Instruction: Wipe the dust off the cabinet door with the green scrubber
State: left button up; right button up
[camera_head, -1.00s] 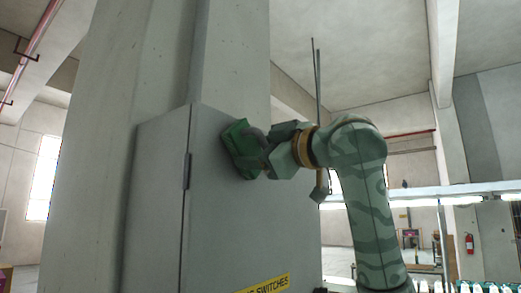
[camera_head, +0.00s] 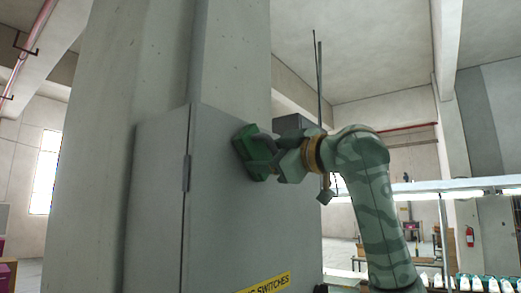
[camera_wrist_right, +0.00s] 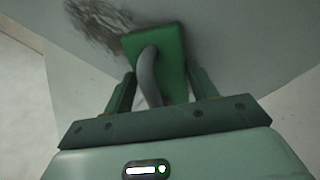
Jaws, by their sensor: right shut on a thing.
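The green scrubber (camera_head: 243,146) is against the upper part of the grey cabinet door (camera_head: 225,225) in the head view. My right gripper (camera_head: 268,152) is shut on the scrubber's grey handle. In the right wrist view the scrubber (camera_wrist_right: 172,48) lies flat-side toward the door (camera_wrist_right: 235,45), with its curved handle between the fingers (camera_wrist_right: 150,90). A dark scribbly patch of dust (camera_wrist_right: 98,22) shows on the door, just left of the scrubber. I cannot make out the dust in the head view. My left gripper is not in view.
The cabinet stands against a concrete column (camera_head: 105,120). A yellow label (camera_head: 265,285) is low on the door. A rack with a lit shelf (camera_head: 430,190) and a red fire extinguisher (camera_head: 469,237) are farther back at the right.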

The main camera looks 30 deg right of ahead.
aim_at(250, 152)
jog(key=shift+w+d+p, duration=0.35)
jog(key=shift+d+p, duration=0.05)
jog(key=shift+d, duration=0.2)
jog(key=shift+w+d+p, duration=0.3)
jog(key=shift+d+p, duration=0.1)
jog(key=shift+d, duration=0.15)
jog(key=shift+w+d, duration=2.25)
jog(key=shift+d, duration=3.2)
jog(key=shift+s+a+b, duration=0.2)
jog(key=shift+s+a, duration=0.55)
jog(key=shift+a, duration=1)
jog(key=shift+s+a+b, duration=0.15)
jog(key=shift+s+a, duration=0.55)
jog(key=shift+a, duration=1.05)
jog(key=shift+s+a+b, duration=0.2)
jog(key=shift+s+a, duration=0.55)
jog(key=shift+a, duration=1)
jog(key=shift+s+a, duration=0.45)
jog(key=shift+a, duration=0.65)
jog(key=shift+s+a, duration=0.45)
jog(key=shift+a, duration=0.6)
jog(key=shift+s+a, duration=0.45)
jog(key=shift+a, duration=0.65)
jog(key=shift+d, duration=0.1)
